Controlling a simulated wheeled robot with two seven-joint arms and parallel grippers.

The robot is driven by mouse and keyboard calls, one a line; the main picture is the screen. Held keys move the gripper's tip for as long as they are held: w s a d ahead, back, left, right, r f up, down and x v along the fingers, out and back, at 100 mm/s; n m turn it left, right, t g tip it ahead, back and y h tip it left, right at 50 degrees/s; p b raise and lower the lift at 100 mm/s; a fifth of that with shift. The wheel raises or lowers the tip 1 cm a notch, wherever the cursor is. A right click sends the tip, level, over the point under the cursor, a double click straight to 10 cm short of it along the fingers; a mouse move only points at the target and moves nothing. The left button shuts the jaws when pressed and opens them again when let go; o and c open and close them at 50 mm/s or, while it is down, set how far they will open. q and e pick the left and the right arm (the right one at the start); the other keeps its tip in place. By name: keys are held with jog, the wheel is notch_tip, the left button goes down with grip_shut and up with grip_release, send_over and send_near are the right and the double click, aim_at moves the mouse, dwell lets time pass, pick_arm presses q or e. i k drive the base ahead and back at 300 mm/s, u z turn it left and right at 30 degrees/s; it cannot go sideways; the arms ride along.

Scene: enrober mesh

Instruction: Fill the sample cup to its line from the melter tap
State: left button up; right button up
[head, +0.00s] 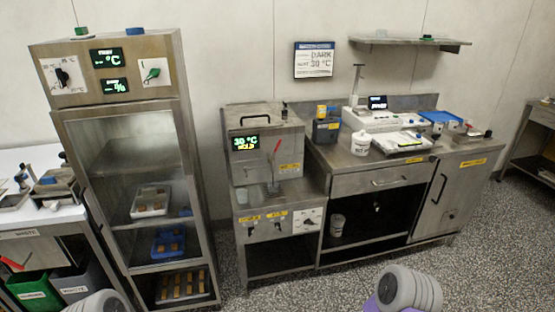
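The melter (265,140) is a steel box on a steel stand left of the counter, with a lit display (245,143) reading 30 °C HOLD. A red lever (277,147) stands at its front, and the tap area (273,186) below it is too small to make out. I cannot tell for sure which vessel is the sample cup. A white tub (361,143) stands on the counter, and a pale cup (337,225) stands on the open shelf below. Only grey rounded parts of my arms show at the bottom edge; neither gripper's fingers are in view.
A tall glass-door cabinet (145,175) holding trays stands left of the melter. A scale (380,118), a white tray (402,141) and a blue tray (440,117) crowd the right counter. Waste bins (75,283) stand at far left. Speckled floor (345,280) in front is clear.

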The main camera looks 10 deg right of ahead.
aim_at(280, 140)
jog(key=z, duration=0.6)
jog(key=i, duration=0.45)
jog(key=z, duration=0.55)
jog(key=i, duration=0.85)
jog(key=u, duration=0.25)
